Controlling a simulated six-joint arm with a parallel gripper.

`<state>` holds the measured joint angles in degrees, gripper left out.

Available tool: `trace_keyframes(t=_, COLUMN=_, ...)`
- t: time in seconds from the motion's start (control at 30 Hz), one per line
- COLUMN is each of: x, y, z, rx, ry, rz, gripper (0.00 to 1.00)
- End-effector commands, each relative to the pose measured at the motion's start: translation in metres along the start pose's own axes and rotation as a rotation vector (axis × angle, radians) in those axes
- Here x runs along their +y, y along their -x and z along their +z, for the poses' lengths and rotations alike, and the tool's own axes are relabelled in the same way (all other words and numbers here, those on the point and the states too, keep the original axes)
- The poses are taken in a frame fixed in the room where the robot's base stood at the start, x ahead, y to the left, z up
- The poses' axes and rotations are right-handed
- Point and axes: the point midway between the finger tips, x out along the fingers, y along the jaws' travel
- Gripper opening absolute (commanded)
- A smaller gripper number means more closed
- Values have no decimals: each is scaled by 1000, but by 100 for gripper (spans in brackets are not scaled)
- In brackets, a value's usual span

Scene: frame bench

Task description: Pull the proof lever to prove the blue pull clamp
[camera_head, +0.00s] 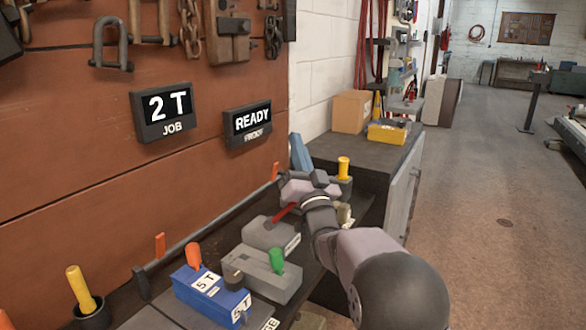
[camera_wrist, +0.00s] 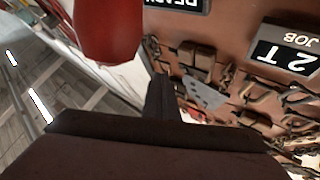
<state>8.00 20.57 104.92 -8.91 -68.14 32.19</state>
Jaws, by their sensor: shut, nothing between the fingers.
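The blue pull clamp (camera_head: 203,294) sits on the bench at the lower middle of the head view, with "5 T" labels and an orange lever (camera_head: 193,256). Behind it, a grey box (camera_head: 268,233) bears a red lever (camera_head: 285,212) slanting up to the right; which lever is the proof lever is not labelled legibly. My gripper (camera_head: 308,186) is beyond the red lever, shut and empty. In the wrist view its dark fingers (camera_wrist: 160,100) point up the picture, and a rounded red thing (camera_wrist: 110,30) is close at their left. I cannot tell whether they touch.
A grey block with a green lever (camera_head: 277,259) stands beside the blue clamp. Wall displays read "2 T JOB" (camera_head: 163,112) and "READY PROOF" (camera_head: 248,123). Yellow handles stand at the left (camera_head: 78,287) and behind my gripper (camera_head: 344,167). Open floor (camera_head: 480,200) lies right.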

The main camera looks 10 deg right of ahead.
Motion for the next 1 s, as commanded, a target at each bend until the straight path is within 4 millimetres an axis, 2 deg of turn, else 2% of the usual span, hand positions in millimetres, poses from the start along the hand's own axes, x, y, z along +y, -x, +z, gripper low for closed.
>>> trace_keyframes(t=0.23, x=-8, y=-10, z=0, rx=-7, ry=223, rz=167, gripper=0)
trace_keyframes(t=0.43, x=-9, y=2, z=14, rx=-117, ry=516, rz=363, gripper=0)
trace_keyframes(t=0.6, x=-15, y=24, z=30, rx=-261, ry=755, rz=482, gripper=0)
trace_keyframes(t=0.8, x=-52, y=57, z=54, rx=-414, ry=1048, rz=554, gripper=0)
trace_keyframes(t=1.0, x=-80, y=95, z=65, rx=-569, ry=1311, rz=595, gripper=0)
